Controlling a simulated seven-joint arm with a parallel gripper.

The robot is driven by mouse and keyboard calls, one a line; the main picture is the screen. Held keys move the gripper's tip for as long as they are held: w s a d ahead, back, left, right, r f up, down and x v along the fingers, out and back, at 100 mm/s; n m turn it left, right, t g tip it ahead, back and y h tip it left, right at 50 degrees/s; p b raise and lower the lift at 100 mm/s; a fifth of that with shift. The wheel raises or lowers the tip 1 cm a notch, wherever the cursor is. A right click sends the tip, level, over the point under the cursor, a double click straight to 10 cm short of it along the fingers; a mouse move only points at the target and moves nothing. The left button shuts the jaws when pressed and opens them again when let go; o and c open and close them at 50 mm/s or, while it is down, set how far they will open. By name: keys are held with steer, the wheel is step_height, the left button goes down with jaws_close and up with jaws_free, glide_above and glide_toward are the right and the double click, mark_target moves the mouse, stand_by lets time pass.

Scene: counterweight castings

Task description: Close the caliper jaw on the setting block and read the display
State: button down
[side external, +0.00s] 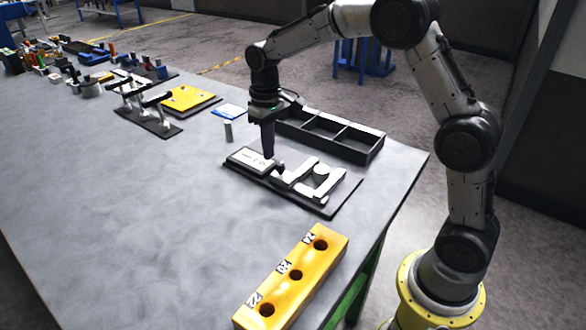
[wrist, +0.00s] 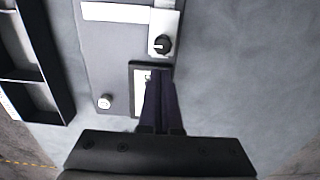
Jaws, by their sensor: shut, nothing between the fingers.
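The caliper fixture lies on a dark base plate (side external: 318,206) near the right edge of the bench. Its display unit (side external: 250,160) is at the left end; digits show but are too small to read. A dark knob (wrist: 161,45) sits on the pale slide (wrist: 163,20) beside the display. Pale jaws (side external: 303,186) extend to the right, with a light round piece (side external: 321,170) between them, possibly the setting block. My gripper (side external: 268,157) is shut and empty, pointing down over the display and knob. In the wrist view its fingers (wrist: 160,75) partly hide the display (wrist: 137,75).
A black compartment tray (side external: 330,135) stands just behind the fixture. A yellow block with three holes (side external: 296,275) lies at the front. A small grey cylinder (side external: 228,131) stands left of my gripper. Clamps and parts crowd the far left; the bench's middle is clear.

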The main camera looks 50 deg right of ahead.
mark_target(278, 163)
steer(key=shift+f, duration=0.1)
steer(key=shift+f, duration=1.65)
steer(key=shift+s, duration=1.4)
steer(key=shift+w+r, duration=0.15)
steer(key=shift+r, duration=3.4)
